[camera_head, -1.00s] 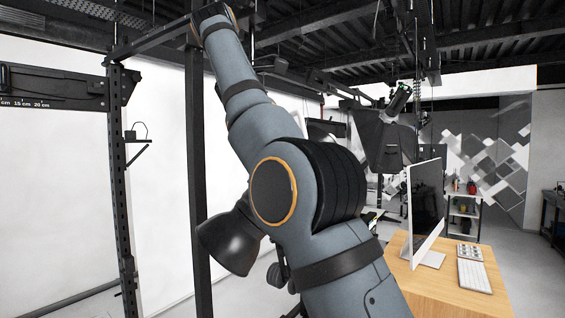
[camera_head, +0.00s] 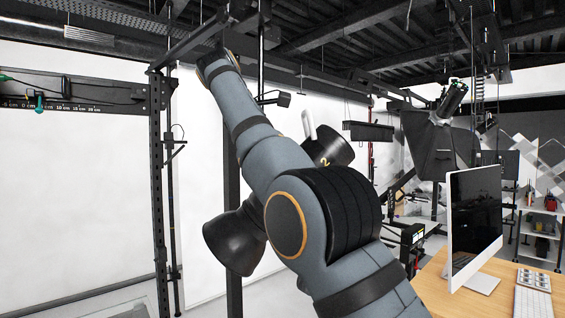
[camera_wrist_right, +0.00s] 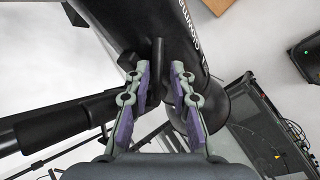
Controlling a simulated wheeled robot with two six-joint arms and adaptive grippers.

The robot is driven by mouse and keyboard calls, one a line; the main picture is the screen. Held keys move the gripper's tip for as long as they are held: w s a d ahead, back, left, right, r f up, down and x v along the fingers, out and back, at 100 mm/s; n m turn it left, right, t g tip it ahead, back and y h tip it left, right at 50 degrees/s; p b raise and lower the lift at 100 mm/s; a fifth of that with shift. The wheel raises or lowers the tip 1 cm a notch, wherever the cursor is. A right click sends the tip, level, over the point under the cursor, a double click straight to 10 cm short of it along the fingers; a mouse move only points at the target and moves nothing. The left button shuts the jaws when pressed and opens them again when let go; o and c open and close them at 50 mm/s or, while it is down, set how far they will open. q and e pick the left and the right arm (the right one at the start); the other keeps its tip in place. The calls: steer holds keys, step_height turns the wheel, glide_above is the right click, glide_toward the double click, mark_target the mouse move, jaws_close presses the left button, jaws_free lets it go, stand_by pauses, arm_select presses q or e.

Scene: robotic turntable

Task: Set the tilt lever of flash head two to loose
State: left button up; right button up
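In the right wrist view, the black flash body (camera_wrist_right: 180,32) with white lettering lies just beyond my right gripper (camera_wrist_right: 160,72). The gripper's fingers are apart, one on each side of a dark rod (camera_wrist_right: 158,52) that may be the tilt lever. I cannot tell whether they touch it. My left gripper is not in view.
A wooden desk (camera_head: 435,290) with a monitor (camera_head: 473,222) and keyboard (camera_head: 532,302) stands at the lower right. A black upright post (camera_head: 158,190) stands on the left before a white backdrop. A black arm (camera_wrist_right: 65,122) crosses the left of the wrist view.

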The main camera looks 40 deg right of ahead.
steer(key=shift+w+a+f, duration=0.1)
steer(key=shift+w+a, duration=0.05)
steer(key=shift+w, duration=0.2)
steer(key=shift+d, duration=0.3)
steer(key=shift+c, duration=0.2)
steer(key=shift+s+d, duration=0.2)
steer(key=shift+c, duration=1.1)
steer(key=shift+d, duration=0.1)
jaws_close()
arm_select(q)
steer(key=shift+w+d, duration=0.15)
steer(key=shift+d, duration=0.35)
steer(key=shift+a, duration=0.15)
